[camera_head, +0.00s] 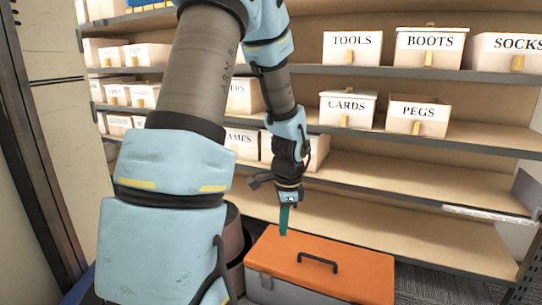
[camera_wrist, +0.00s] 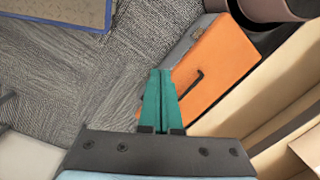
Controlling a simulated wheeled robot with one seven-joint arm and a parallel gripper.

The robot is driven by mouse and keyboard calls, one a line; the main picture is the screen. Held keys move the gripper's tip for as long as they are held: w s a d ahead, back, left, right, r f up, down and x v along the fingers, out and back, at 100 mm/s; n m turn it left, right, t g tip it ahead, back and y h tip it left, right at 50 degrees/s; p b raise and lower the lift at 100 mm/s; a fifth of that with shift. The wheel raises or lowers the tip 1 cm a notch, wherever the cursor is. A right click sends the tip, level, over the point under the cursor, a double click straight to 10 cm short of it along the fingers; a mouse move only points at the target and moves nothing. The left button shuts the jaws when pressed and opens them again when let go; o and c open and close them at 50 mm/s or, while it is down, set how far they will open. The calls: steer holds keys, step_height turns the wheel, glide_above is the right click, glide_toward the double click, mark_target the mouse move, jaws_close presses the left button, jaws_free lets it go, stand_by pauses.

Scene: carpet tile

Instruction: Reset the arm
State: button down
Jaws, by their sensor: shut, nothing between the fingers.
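My arm reaches down in front of the shelves in the head view. My gripper (camera_head: 285,222) has teal fingers and points downward, above the back left part of an orange-lidded toolbox. In the wrist view my gripper (camera_wrist: 161,72) is shut, its two teal fingers together with nothing between them. The fingertips appear apart from the toolbox.
The toolbox (camera_head: 340,272) has a grey body and a black handle; it also shows in the wrist view (camera_wrist: 222,62). Shelves hold labelled boxes, such as CARDS (camera_head: 347,110) and PEGS (camera_head: 418,115). Grey carpet (camera_wrist: 85,75) lies open left of the toolbox in the wrist view.

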steer(key=s+a+r+n, duration=0.8)
steer(key=s+a+n, duration=0.15)
steer(key=n, duration=0.65)
step_height(320, 180, up, 30)
steer(key=p, duration=3)
steer(key=shift+w+a+f+m+t+h+p, duration=0.2)
steer(key=shift+w+a+m+t+h+p, duration=0.1)
steer(key=shift+w+m+t+h, duration=0.1)
